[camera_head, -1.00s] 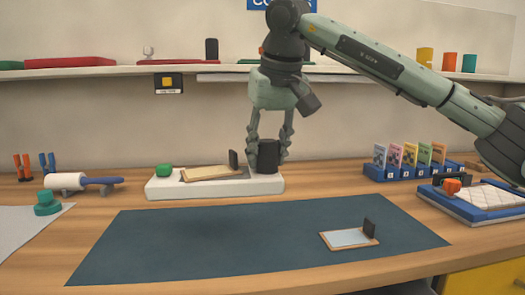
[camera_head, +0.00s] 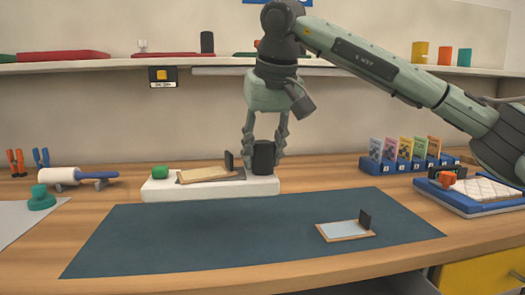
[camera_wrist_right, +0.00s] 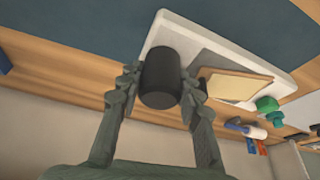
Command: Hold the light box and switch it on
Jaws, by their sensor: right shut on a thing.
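The light box appears to be the low white slab (camera_head: 165,192) at the back of the bench, with a green knob (camera_head: 160,172) on its left end. A wooden-framed panel (camera_head: 207,175) with a dark upright tab lies on it. A black cylinder (camera_head: 264,157) stands upright at its right end. My right gripper (camera_head: 264,160) comes from above, its fingers shut on the cylinder's two sides. The right wrist view shows the cylinder (camera_wrist_right: 160,78) between both fingers, beside the slab's panel (camera_wrist_right: 235,85). My left gripper is not in view.
A dark mat (camera_head: 250,230) covers the front, with a small framed plate (camera_head: 345,231) on its right. A roller (camera_head: 80,177) and green stamp (camera_head: 41,197) stand left. A blue card rack (camera_head: 400,166) and blue tray (camera_head: 475,196) stand right. A shelf (camera_head: 120,68) runs above.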

